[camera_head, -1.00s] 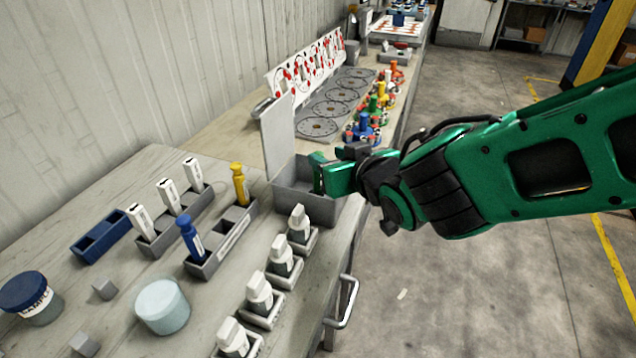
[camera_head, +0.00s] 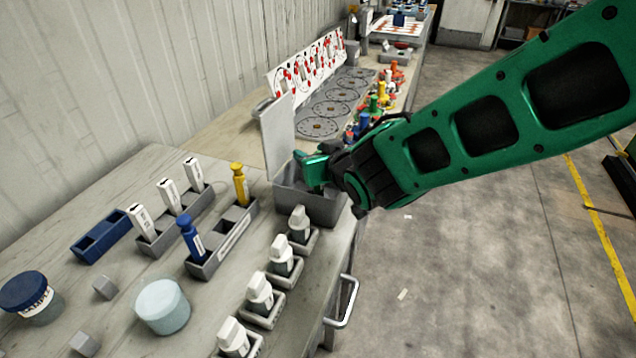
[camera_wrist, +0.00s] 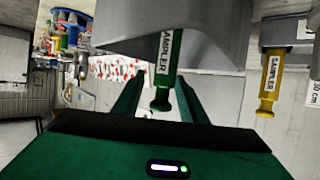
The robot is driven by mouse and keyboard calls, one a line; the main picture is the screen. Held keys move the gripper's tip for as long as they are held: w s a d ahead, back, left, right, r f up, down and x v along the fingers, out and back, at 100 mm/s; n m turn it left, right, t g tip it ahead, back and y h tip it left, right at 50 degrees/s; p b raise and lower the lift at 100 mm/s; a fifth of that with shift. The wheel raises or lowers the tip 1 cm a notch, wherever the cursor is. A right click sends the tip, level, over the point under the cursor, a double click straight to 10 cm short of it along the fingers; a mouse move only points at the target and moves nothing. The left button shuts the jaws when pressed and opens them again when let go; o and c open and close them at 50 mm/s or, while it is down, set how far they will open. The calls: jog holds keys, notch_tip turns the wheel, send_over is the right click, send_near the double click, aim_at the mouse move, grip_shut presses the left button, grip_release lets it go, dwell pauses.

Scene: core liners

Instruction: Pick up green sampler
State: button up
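The green sampler (camera_wrist: 165,65), with a white label, shows in the wrist view against the grey bin (camera_wrist: 210,40). Its lower part is hidden by the bin. In the head view I cannot make out the sampler; the grey bin (camera_head: 325,208) stands at the table's far right corner. My gripper (camera_head: 305,165) is at the bin's opening. In the wrist view my gripper (camera_wrist: 157,82) has its two green fingers apart, one on each side of the sampler's handle in the picture. Gaps show between handle and fingers; I cannot tell the depth.
A yellow sampler (camera_head: 239,184) and a blue sampler (camera_head: 190,238) stand in a grey rack (camera_head: 208,267). White-capped bottles (camera_head: 282,256) line the table's right edge. An upright pale panel (camera_head: 278,138) rises behind the bin. An empty blue rack (camera_head: 100,236) lies left.

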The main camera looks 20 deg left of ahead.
jog(key=shift+c, duration=0.3)
grip_shut()
